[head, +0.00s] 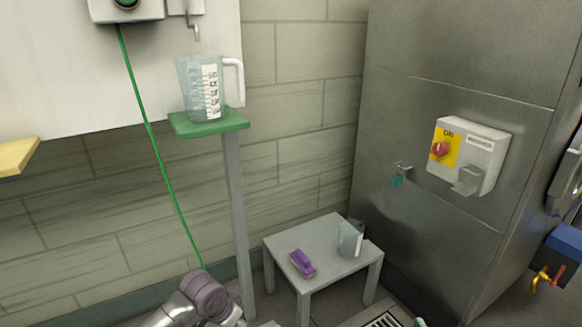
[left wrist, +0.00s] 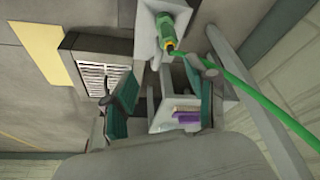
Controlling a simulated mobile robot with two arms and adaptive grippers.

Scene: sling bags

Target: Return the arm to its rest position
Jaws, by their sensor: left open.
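My left arm (head: 195,300) shows at the bottom of the head view, left of the small grey table; its gripper cannot be made out there. In the left wrist view my left gripper (left wrist: 160,82) has its two dark teal fingers apart, with nothing held between them. Through the gap I see a pale surface with a purple object (left wrist: 187,117) on it, apart from the fingers. No sling bag can be made out.
A grey table (head: 322,238) holds a purple block (head: 302,263) and a clear cup (head: 349,240). A measuring jug (head: 203,90) stands on a green-topped post (head: 232,122). A green hose (head: 160,160) hangs close to my left arm. A metal cabinet (head: 400,110) stands right.

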